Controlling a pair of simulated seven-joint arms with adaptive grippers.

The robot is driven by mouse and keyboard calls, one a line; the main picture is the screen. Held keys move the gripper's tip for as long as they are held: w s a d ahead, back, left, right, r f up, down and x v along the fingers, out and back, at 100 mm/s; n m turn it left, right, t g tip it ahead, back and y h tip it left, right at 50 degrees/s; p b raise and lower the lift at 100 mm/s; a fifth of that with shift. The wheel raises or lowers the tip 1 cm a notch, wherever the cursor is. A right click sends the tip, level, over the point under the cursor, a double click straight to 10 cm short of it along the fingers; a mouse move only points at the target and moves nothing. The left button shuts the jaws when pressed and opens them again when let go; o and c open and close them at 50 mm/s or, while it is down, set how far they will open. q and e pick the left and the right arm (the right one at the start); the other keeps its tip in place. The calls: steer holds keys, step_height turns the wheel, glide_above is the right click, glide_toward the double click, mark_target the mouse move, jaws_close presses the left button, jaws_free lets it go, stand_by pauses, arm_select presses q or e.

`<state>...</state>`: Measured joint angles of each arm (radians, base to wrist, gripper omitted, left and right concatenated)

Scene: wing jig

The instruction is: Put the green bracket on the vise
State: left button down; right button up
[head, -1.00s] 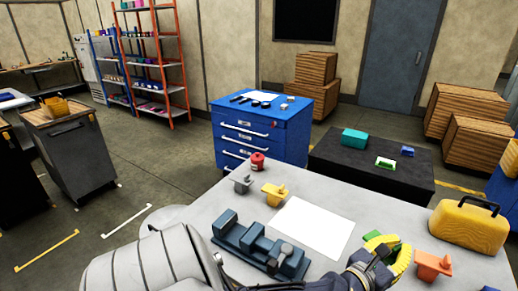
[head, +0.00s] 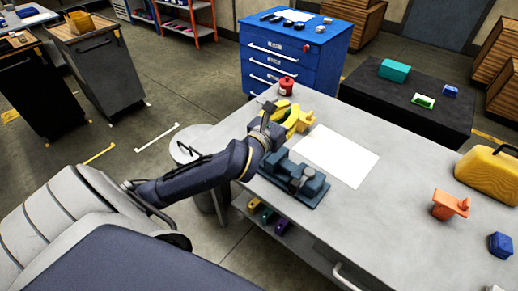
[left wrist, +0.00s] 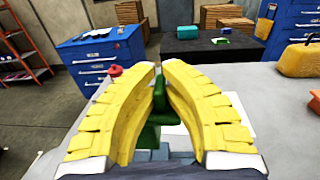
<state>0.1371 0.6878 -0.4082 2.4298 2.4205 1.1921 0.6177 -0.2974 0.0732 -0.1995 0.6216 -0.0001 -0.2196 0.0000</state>
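The green bracket (left wrist: 158,125) shows in the left wrist view between the two yellow fingers of my left gripper (left wrist: 159,68), which are closed in on it. In the head view my left gripper (head: 291,116) is over the table just behind the vise, and the bracket is hidden there. The blue-grey vise (head: 296,180) stands on the table near its front left edge. Part of the vise (left wrist: 160,154) shows below the bracket in the left wrist view; I cannot tell whether they touch. My right gripper is not in view.
A white sheet (head: 338,156) lies right of the vise. A red item (head: 286,86) stands behind my left gripper. An orange bracket (head: 450,205), a blue part (head: 501,245) and a yellow case (head: 488,175) are at the right.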

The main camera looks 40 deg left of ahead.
arm_select(q)
steer(key=a+r, duration=0.1)
steer(key=r, duration=0.1)
steer(key=a+r, duration=0.3)
steer(key=a, duration=0.1)
steer(key=shift+s+r, duration=0.35)
steer(key=shift+r, duration=0.05)
step_height(320, 180, down, 20)
steer(key=shift+r, duration=0.2)
steer(key=shift+a+f, duration=0.1)
steer(key=c, duration=1.6)
jaws_free()
steer(key=shift+f, duration=0.1)
steer(key=shift+o, duration=0.2)
steer(key=s, duration=1.2)
